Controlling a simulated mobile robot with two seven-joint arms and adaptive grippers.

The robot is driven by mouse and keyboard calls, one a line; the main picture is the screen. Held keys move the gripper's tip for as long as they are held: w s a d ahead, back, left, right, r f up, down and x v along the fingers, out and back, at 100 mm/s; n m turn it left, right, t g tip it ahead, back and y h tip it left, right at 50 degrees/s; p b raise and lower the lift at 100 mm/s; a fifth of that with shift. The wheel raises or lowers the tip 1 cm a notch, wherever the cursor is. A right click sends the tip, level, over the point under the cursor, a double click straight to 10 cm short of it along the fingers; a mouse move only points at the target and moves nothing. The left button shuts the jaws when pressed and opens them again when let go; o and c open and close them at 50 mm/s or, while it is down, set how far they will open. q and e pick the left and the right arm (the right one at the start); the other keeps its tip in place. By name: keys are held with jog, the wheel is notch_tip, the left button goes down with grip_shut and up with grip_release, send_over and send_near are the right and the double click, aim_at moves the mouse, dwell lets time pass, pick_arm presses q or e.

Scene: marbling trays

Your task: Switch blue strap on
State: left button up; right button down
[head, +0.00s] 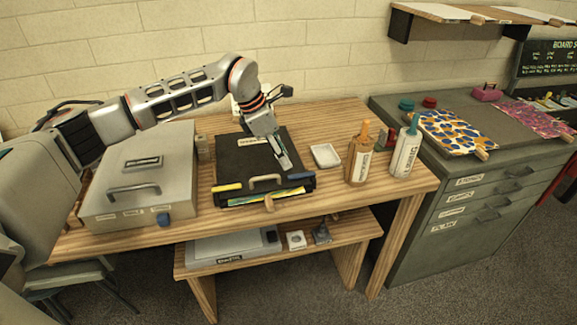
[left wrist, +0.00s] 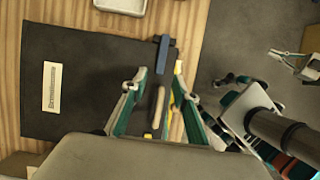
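The blue strap (head: 302,175) is a short dark-blue bar at the right front corner of a flat black tray lid (head: 236,152). It also shows in the left wrist view (left wrist: 164,46), just beyond my fingertips. My left gripper (head: 285,166) points down over the lid's right front part, close to the blue strap. In the left wrist view its fingers (left wrist: 159,82) stand apart, with the strap side and the tan handle (left wrist: 158,106) showing between them. I cannot tell whether they touch anything. A white and teal gripper (left wrist: 296,65), seemingly my right one, is small at the right edge.
A yellow strap (head: 228,187) is at the lid's left front corner. A grey lidded case (head: 112,205) stands left. A white dish (head: 326,155) and two bottles, orange-tipped (head: 359,158) and teal-tipped (head: 404,155), stand right. The tabletop between lid and bottles is partly clear.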

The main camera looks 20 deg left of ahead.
pick_arm(q)
jog(key=v, duration=0.5)
jog(key=shift+a+r, duration=0.1)
jog(key=shift+r, duration=0.3)
